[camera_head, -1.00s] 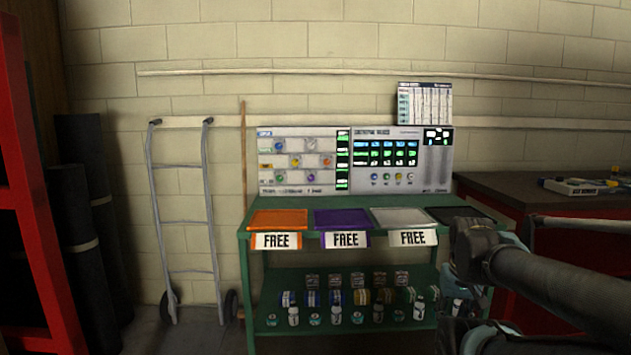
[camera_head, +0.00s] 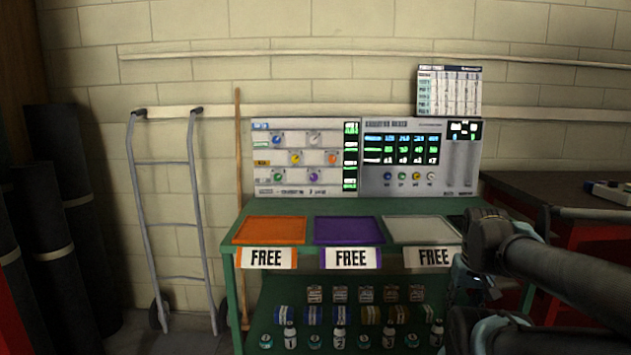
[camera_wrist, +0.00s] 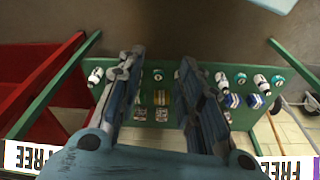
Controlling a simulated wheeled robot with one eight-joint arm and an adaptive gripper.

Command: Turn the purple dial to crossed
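The purple dial (camera_head: 314,177) is a small round knob at the lower right of the dial group on the left, pale panel (camera_head: 262,158) standing at the back of the green bench. Its pointer setting is too small to read. My gripper shows in the wrist view (camera_wrist: 160,65) with its two fingers spread and nothing between them. It is well away from the panel, low at the bench's front, with the lower shelf's goods in view beyond the fingers. In the head view, my arm is at the right and the fingers cannot be made out.
Blue (camera_head: 277,141), white (camera_head: 314,137), yellow (camera_head: 296,158), orange (camera_head: 332,158) and green (camera_head: 277,177) dials sit close around the purple one. Orange (camera_head: 270,230), purple (camera_head: 348,230) and grey (camera_head: 420,230) trays lie before the panels. A hand truck (camera_head: 165,220) stands left.

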